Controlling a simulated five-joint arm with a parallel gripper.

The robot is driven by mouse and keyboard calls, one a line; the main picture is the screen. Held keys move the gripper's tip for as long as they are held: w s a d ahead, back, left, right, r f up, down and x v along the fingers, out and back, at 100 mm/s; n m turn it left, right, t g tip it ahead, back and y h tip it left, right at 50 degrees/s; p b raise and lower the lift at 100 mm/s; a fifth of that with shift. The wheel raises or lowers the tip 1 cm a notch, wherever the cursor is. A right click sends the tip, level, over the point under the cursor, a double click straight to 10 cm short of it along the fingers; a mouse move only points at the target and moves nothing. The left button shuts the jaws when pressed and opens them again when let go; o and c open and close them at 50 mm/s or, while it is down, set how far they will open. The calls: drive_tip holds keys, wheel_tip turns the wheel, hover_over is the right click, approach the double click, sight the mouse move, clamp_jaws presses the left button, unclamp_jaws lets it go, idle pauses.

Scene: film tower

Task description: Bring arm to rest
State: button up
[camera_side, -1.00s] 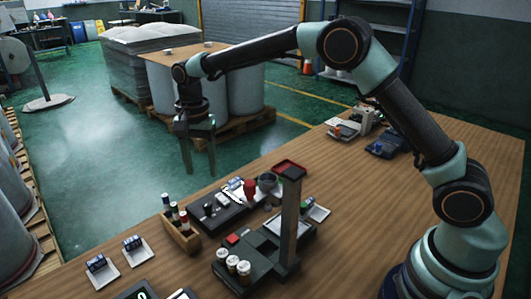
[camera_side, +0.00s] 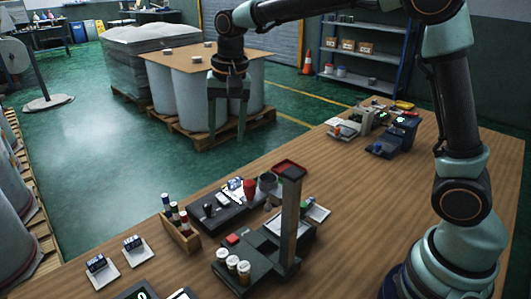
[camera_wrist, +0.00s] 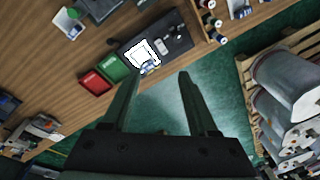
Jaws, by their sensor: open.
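A dark stand with an upright post (camera_side: 291,225) rises from the table. A wooden rack of bottles (camera_side: 181,232), a red tray (camera_side: 289,166) and small white trays (camera_side: 136,250) stand around it. The table's right middle is mostly clear.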

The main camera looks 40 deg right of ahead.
drive_tip(key=s+d+n+t, duration=0.1)
drive_tip(key=s+d+n, duration=0.1)
drive_tip(key=s, duration=0.4)
drive_tip(key=s+d+r+n+t, duration=0.1)
drive_tip(key=s+d+n, duration=0.2)
drive_tip(key=s, duration=0.2)
drive_tip(key=s+d+n+t, duration=0.2)
drive_tip(key=s+d, duration=0.1)
drive_tip(key=s, duration=0.3)
drive_tip(key=shift+s+d+r+n, duration=0.15)
drive_tip(key=shift+s+d+n, duration=0.15)
drive_tip(key=shift+s+d, duration=0.05)
